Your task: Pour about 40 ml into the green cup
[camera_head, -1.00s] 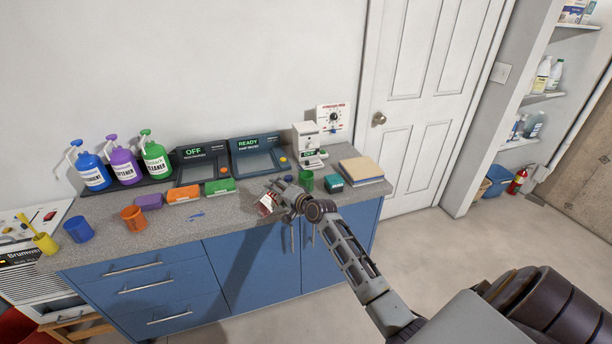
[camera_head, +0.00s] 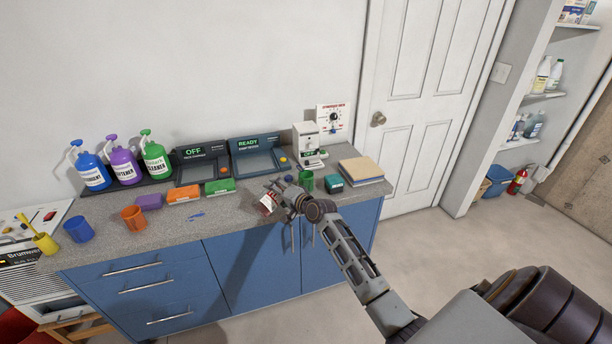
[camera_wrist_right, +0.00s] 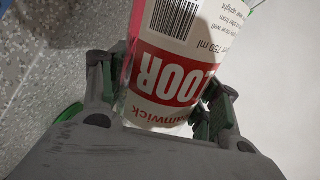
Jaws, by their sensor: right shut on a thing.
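The green cup (camera_head: 305,181) stands on the grey counter, just behind and right of my right gripper. My right gripper (camera_head: 279,196) is shut on a bottle (camera_head: 267,204) with a red and white label, near the counter's front edge. In the right wrist view the bottle (camera_wrist_right: 172,75) sits between the fingers (camera_wrist_right: 163,108), its label showing "OOR" and a barcode. The bottle's opening and contents are hidden, and I cannot tell whether liquid flows. A green edge (camera_wrist_right: 68,113) shows behind the gripper there. My left gripper is out of view.
An orange cup (camera_head: 133,217) and a blue cup (camera_head: 79,229) stand at left. Several coloured boxes, such as the orange one (camera_head: 183,194), line the counter. A READY panel (camera_head: 252,160) and white machine (camera_head: 308,146) stand behind. Stacked boards (camera_head: 361,170) lie right of the cup.

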